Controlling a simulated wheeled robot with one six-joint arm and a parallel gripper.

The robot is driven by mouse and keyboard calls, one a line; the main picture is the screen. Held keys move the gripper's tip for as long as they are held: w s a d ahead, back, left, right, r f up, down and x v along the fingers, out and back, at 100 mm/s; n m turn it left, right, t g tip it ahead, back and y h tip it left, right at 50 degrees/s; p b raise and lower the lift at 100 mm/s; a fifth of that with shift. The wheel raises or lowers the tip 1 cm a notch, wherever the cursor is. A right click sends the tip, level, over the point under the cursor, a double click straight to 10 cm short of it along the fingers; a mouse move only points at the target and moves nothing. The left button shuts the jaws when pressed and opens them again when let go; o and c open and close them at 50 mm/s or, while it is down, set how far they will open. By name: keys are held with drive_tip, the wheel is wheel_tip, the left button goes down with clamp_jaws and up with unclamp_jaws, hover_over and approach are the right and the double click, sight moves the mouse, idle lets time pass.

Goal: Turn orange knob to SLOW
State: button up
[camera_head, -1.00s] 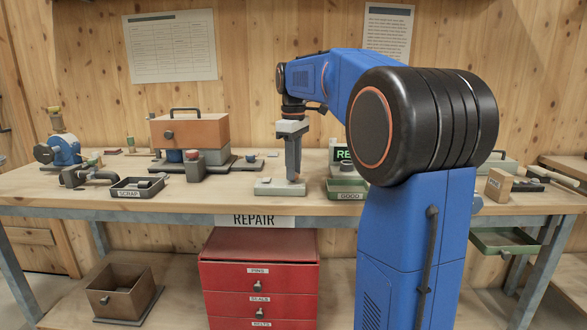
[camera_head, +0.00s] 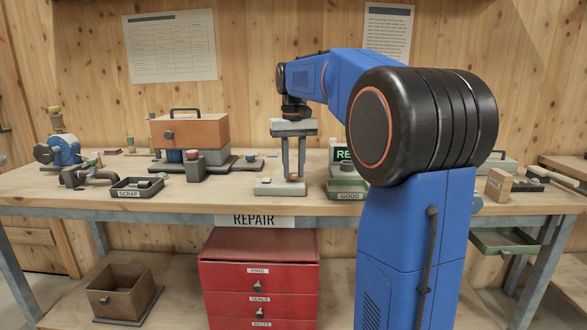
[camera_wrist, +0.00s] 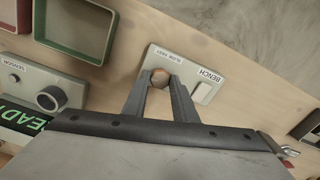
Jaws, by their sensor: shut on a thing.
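The orange knob (camera_wrist: 159,77) shows in the wrist view as a small orange-brown round between my fingertips. It stands on a pale control plate (camera_wrist: 205,90) labelled BENCH, with SLOW FAST lettering beside the knob and a pale switch to the right. In the head view the plate (camera_head: 265,188) lies at the front of the bench. My gripper (camera_wrist: 160,84) points down with its two fingers shut on the knob; it also shows in the head view (camera_head: 293,177). The fingers hide part of the knob, and I cannot read its pointer.
The green GOOD tray (camera_head: 347,194) stands just right of the plate. A SENSOR box (camera_wrist: 30,90) with a black knob and a green-lit sign (camera_wrist: 22,122) are at left in the wrist view. The SCRAP tray (camera_head: 137,193) is further left on the bench (camera_head: 225,203).

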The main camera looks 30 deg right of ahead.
sight(293, 174)
drive_tip(key=shift+m, duration=1.1)
drive_tip(key=o, duration=1)
drive_tip(key=shift+o, duration=0.2)
drive_tip(key=shift+r, duration=0.1)
wheel_tip(293, 174, up, 17)
drive_tip(key=shift+r, duration=0.1)
